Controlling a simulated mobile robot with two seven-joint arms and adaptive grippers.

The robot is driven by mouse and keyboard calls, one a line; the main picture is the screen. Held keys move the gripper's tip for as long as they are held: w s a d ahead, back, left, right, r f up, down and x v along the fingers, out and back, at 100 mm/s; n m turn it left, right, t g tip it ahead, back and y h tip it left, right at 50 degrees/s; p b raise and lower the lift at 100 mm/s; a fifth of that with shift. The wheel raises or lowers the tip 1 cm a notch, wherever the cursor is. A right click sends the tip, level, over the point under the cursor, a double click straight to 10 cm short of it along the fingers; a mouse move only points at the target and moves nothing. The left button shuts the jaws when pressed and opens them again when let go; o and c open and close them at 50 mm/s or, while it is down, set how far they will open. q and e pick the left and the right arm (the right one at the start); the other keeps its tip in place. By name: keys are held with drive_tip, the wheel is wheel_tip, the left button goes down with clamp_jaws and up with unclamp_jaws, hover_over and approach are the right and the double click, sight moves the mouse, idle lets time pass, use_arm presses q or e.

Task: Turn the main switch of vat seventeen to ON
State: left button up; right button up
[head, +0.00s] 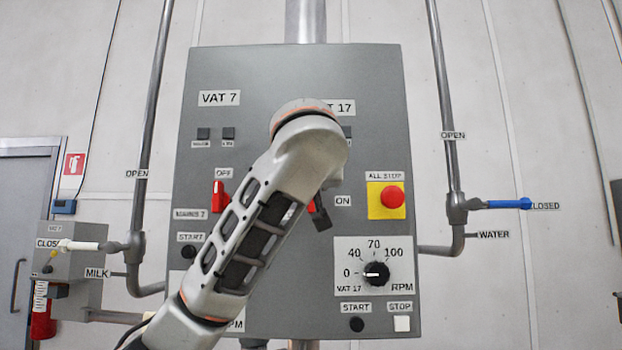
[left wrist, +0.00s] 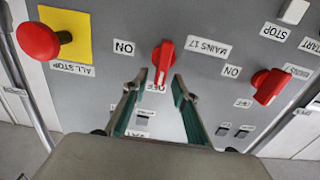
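The red main switch of vat seventeen (left wrist: 163,58) is in the left wrist view, which shows the panel upside down. Its MAINS 17 label (left wrist: 196,46) is beside it. Its handle points to the OFF label, which is partly hidden; the ON label (left wrist: 123,47) is at its side. My left gripper (left wrist: 157,82) is open, with its two fingertips around the end of the handle and gaps visible on both sides. I cannot tell whether they touch it. In the head view my arm hides most of this switch; only a red edge (head: 311,206) shows. My right gripper is not in view.
Vat seven's red switch (head: 219,193) is at OFF on the left of the grey panel (head: 270,70). The ALL STOP button (head: 393,197) and RPM dial (head: 376,274) are at right. Pipes with a white milk handle (head: 80,245) and blue water handle (head: 508,204) flank the panel.

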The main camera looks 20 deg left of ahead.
use_arm(q)
drive_tip(key=shift+w+a, duration=0.1)
drive_tip(key=shift+w, duration=0.25)
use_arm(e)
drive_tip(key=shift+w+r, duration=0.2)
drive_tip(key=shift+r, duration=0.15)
use_arm(q)
clamp_jaws()
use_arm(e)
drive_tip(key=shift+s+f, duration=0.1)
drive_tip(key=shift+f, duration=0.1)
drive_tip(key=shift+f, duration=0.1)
